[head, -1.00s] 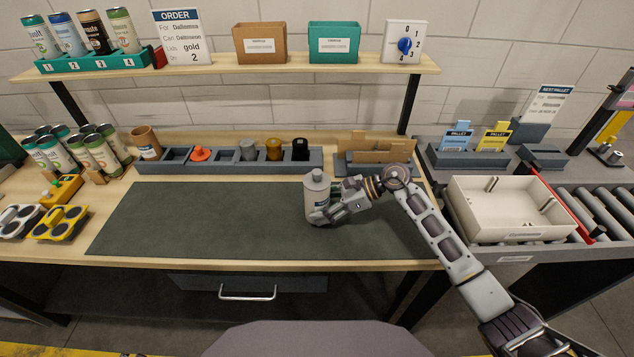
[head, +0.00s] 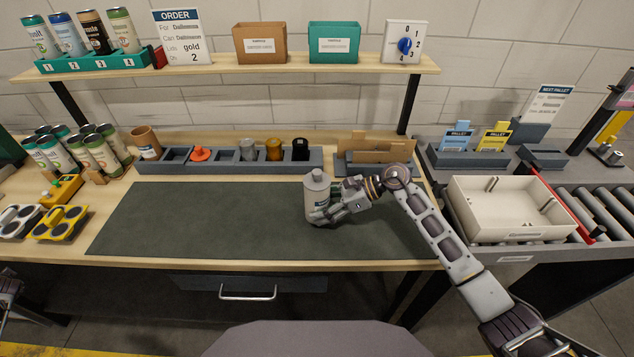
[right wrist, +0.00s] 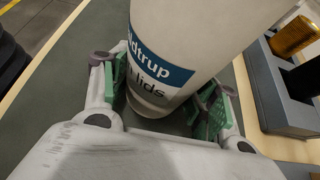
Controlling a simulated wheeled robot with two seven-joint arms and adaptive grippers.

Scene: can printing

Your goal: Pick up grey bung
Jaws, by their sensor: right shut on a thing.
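A grey cylindrical piece (head: 248,146) stands in the rack at the back of the bench, between an orange knobbed piece (head: 201,153) and a gold one (head: 274,149). I cannot tell if this is the grey bung. My right gripper (head: 322,212) is shut on a light grey canister (head: 316,187) with a narrow grey top, upright at the right of the mat. In the right wrist view, the green finger pads (right wrist: 163,97) flank the canister (right wrist: 190,40), whose label ends in "lids". Only a sliver of my left arm shows at the lower left edge.
The dark mat (head: 190,215) is clear left of the canister. The rack (head: 185,168) also holds a black piece (head: 300,148). Cans stand at the left, a cardboard holder (head: 380,152) behind my right gripper, and a cream tray (head: 500,233) at the right.

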